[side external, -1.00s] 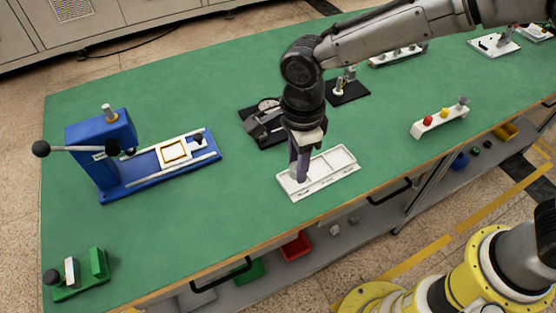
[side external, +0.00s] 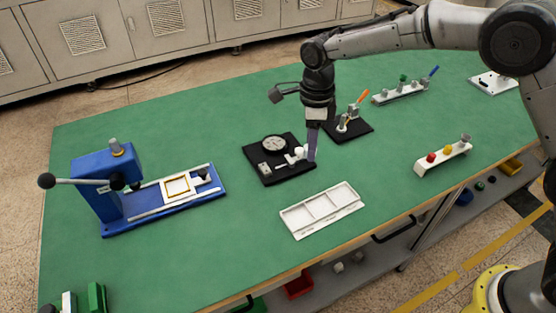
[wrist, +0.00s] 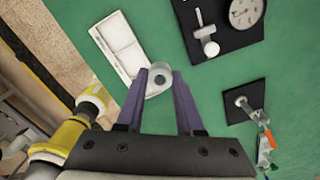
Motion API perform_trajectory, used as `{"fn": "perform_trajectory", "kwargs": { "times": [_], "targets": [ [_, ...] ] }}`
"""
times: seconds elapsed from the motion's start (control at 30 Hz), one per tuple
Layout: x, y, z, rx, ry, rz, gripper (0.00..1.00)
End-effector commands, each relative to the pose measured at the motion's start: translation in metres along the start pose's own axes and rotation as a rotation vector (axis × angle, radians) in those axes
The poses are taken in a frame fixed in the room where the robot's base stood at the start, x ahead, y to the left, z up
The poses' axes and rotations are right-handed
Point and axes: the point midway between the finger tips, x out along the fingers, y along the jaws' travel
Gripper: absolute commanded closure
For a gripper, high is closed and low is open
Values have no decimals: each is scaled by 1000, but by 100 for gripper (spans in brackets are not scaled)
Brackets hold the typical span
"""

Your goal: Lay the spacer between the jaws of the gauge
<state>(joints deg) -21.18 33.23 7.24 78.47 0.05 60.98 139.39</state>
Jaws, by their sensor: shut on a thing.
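My gripper (side external: 311,156) is shut on the spacer (wrist: 158,80), a pale grey ring-like piece with a dark centre, held between the purple fingertips in the wrist view. In the side view I cannot make out the spacer at the fingertips. The gauge is a black base with a round dial (side external: 274,144) and pale jaw parts (side external: 299,153). My fingers appear just right of those jaw parts in the side view; their height above the table is hard to tell. In the wrist view the gauge (wrist: 245,12) lies up and right of the fingertips, apart from the spacer.
A white compartment tray (side external: 322,210) lies in front of the gauge. A black fixture with an orange-handled tool (side external: 348,128) stands close on the right. A blue press (side external: 108,185) is at the left, and a rack with coloured knobs (side external: 444,156) at the right.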

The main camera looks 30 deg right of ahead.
Motion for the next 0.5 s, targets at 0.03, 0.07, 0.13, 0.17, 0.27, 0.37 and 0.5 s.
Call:
{"fn": "perform_trajectory", "kwargs": {
  "times": [0.03, 0.07, 0.13, 0.17, 0.27, 0.37, 0.5],
  "targets": [
    [6, -7, 8, -1, 1, 1, 100],
    [8, -10, 13, -1, 1, 1, 100],
    [14, -19, 22, -1, 1, 0, 100],
    [17, -22, 27, -1, 1, 0, 100],
    [25, -33, 40, -1, 0, 0, 100],
    [43, -42, 50, -2, 3, 2, 100],
    [62, -53, 63, -2, 1, 1, 100]
  ]
}}
